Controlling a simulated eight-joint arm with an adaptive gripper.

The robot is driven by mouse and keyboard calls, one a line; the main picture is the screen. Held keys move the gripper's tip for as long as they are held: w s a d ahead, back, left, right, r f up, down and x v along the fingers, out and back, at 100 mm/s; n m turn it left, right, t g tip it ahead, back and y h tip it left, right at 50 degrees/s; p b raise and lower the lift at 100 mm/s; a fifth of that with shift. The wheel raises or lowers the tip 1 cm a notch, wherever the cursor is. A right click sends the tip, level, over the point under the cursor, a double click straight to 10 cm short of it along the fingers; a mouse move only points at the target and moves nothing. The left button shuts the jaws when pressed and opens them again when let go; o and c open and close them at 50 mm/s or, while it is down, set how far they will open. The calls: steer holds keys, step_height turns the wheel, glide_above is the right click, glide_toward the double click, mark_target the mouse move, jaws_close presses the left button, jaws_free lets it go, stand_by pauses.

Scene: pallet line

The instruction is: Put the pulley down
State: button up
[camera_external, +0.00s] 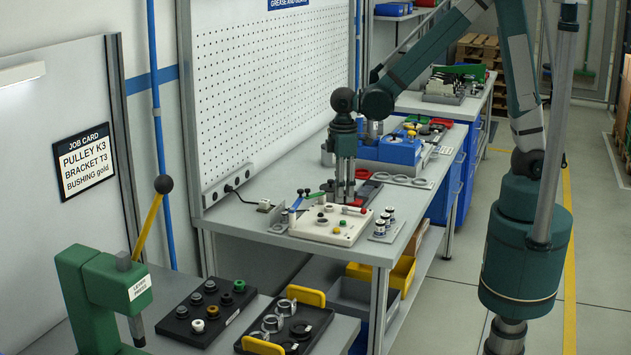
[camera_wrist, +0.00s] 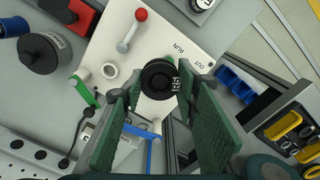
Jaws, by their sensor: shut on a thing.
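A black round pulley (camera_wrist: 157,76) with a small pale label sits between my gripper's fingertips (camera_wrist: 160,88) in the wrist view. My gripper is shut on it; the label is too small to read surely. Below it is a cream fixture board (camera_wrist: 190,28) marked RUN and OUT, with a red-knobbed lever (camera_wrist: 132,30). In the external view my gripper (camera_external: 345,199) points down over the same board (camera_external: 318,236). The pulley is not clearly visible there, and I cannot tell whether it touches the board.
A pale ring (camera_wrist: 110,70) and a green-handled part (camera_wrist: 84,84) lie left of the pulley. A dark grey cylinder (camera_wrist: 44,52) stands beside the board. A black tray (camera_external: 207,312) with several parts is on the nearer bench.

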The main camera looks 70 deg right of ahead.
steer(key=s+d+m, duration=0.3)
steer(key=s+d, duration=0.2)
steer(key=d, duration=0.6)
steer(key=s+d+m, duration=0.4)
steer(key=s+d, duration=0.2)
steer(key=d, duration=0.5)
steer(key=shift+d+f, duration=0.3)
steer(key=shift+f, duration=0.05)
steer(key=shift+f+b, duration=0.35)
steer(key=shift+f, duration=2.55)
steer(key=shift+f, duration=0.1)
steer(key=shift+w+f+b, duration=0.1)
steer(key=shift+f+b, duration=0.25)
steer(key=shift+f, duration=1.65)
steer(key=shift+f, duration=0.2)
steer(key=o, duration=0.9)
